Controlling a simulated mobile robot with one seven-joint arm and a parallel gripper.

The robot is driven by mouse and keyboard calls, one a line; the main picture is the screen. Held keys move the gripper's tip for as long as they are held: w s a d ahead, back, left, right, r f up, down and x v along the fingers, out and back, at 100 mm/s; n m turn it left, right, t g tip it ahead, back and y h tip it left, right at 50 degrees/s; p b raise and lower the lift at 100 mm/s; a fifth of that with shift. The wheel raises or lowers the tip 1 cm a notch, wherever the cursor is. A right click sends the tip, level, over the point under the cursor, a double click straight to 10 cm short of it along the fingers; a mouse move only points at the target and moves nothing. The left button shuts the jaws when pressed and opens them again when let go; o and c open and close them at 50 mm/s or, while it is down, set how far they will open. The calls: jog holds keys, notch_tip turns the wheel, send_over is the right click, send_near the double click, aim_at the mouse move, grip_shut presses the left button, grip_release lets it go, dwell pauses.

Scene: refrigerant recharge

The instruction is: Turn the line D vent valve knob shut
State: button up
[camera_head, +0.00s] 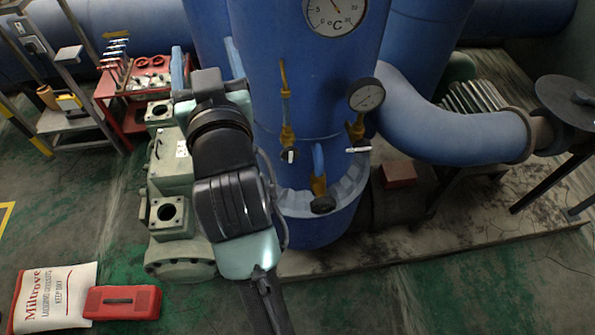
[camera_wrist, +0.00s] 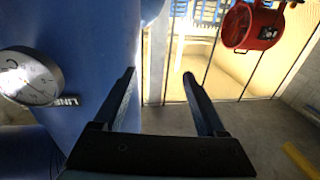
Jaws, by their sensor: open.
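My gripper (camera_head: 204,48) is at the left side of the big blue tank (camera_head: 262,90) in the head view. In the wrist view my gripper (camera_wrist: 159,73) has its two dark fingers wide apart with nothing between them. On the tank front are a valve with a yellow pipe (camera_head: 287,135), a brass valve (camera_head: 356,134) under a dial gauge (camera_head: 367,95), and a black round knob (camera_head: 323,204) below a blue pipe. My gripper is apart from all of these. I cannot tell which belongs to line D.
A white dial gauge (camera_wrist: 30,77) is left of the fingers in the wrist view, near a blue tank. A red fan (camera_wrist: 252,25) hangs at upper right. A thick blue pipe (camera_head: 450,125) runs right of the tank. A red case (camera_head: 122,302) and white sack (camera_head: 55,296) lie on the floor.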

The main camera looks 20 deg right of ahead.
jog(key=d+f+h+p, duration=0.1)
jog(key=d+f+p, duration=0.1)
jog(key=d+f, duration=0.25)
jog(key=m+h, duration=0.2)
send_near(290, 156)
jog(key=shift+g, duration=0.3)
jog(key=b+x, duration=0.2)
jog(key=x, duration=0.6)
jog(key=shift+w+d+r, duration=0.1)
jog(key=shift+w+r, duration=0.05)
jog(key=shift+w, duration=0.05)
grip_shut()
jog(key=shift+r+m+p, duration=0.2)
jog(key=shift+m+p, duration=0.5)
jog(key=shift+m, duration=0.1)
jog(key=shift+f+m+p, duration=0.2)
jog(key=shift+m+p, duration=0.1)
jog(key=shift+m, duration=0.9)
